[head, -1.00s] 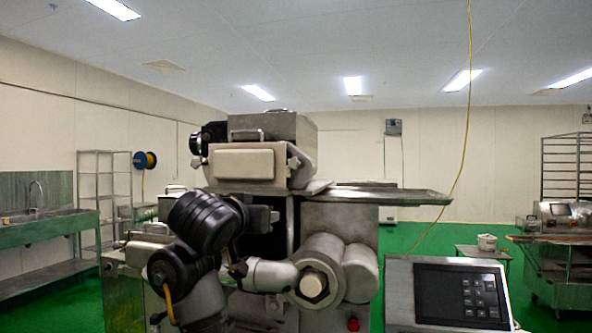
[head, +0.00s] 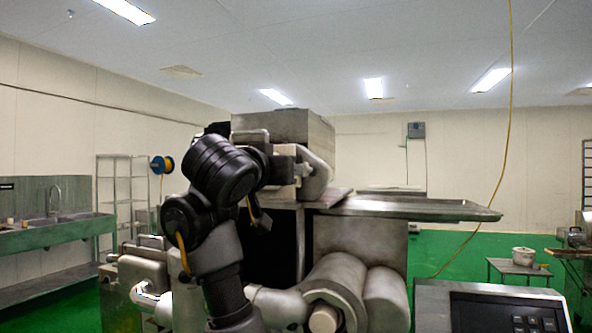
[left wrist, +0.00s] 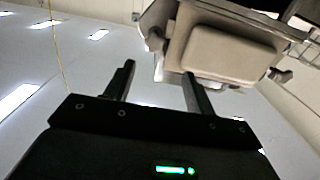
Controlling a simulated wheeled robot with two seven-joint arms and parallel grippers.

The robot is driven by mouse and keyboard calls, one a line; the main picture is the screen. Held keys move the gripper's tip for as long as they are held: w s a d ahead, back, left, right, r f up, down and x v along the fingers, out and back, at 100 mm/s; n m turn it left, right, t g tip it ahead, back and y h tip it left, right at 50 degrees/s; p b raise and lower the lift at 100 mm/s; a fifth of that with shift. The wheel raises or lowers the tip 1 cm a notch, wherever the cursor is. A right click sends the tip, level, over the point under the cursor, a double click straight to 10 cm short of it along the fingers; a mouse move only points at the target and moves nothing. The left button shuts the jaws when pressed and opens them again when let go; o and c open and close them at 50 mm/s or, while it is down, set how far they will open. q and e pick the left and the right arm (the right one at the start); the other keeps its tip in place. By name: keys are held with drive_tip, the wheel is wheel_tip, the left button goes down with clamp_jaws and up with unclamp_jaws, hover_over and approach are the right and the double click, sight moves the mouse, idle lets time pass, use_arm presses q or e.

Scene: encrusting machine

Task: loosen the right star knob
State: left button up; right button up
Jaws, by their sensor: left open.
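The right star knob (left wrist: 155,42) sits on the side of the machine's beige front panel (left wrist: 225,52) in the left wrist view, where the picture is turned over. My left gripper (left wrist: 158,70) is open and empty. Its two fingers point toward the knob, which shows beyond them and between their tips, apparently without contact. The other knob (left wrist: 279,75) is on the panel's far side. In the head view my left arm covers most of the panel, and the right knob is hard to make out. My right gripper is not in view.
A flat steel tray (head: 420,208) sticks out right of the machine head. Below are large steel rollers (head: 345,285) and a control panel (head: 505,312) at the lower right. A yellow cord (head: 508,130) hangs at the right. The space above the tray is clear.

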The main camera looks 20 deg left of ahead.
use_arm(q)
drive_tip(key=w+d+p, duration=0.1)
drive_tip(key=w+p, duration=0.2)
drive_tip(key=w, duration=0.7)
drive_tip(key=shift+w+d+p, duration=0.3)
drive_tip(key=shift+w, duration=0.05)
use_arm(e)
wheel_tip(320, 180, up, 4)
use_arm(q)
drive_tip(key=c, duration=1)
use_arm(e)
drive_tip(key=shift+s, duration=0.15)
